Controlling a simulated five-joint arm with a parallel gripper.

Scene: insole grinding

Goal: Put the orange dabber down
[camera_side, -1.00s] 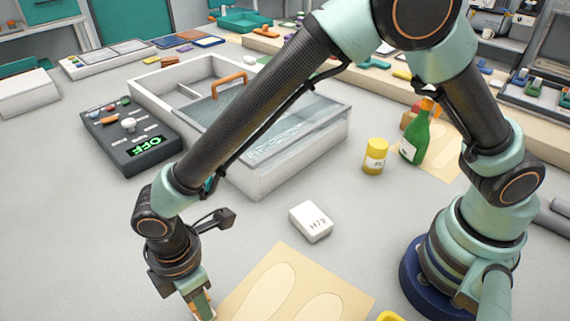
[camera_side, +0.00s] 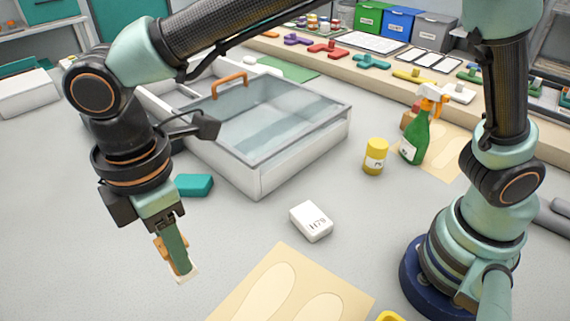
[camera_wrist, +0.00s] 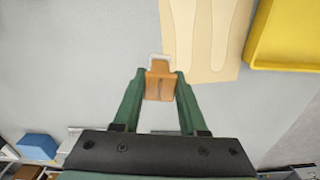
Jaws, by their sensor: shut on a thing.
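The orange dabber (camera_side: 162,250) is held in my gripper (camera_side: 180,262), its white tip pointing down. The wrist view shows the orange dabber (camera_wrist: 160,82) clamped between the two green fingers of my gripper (camera_wrist: 160,78), its pale tip beyond them. In the side view, my gripper is to the left of the beige insole sheet (camera_side: 235,298); the dabber's tip appears above bare table. I cannot tell the exact height.
A white block (camera_side: 311,222) lies right of my gripper. A teal block (camera_side: 193,185) and a clear-lidded box (camera_side: 262,178) are behind it. A yellow jar (camera_side: 375,156) and green spray bottle (camera_side: 415,138) stand further right. A yellow tray (camera_wrist: 285,42) borders the sheet.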

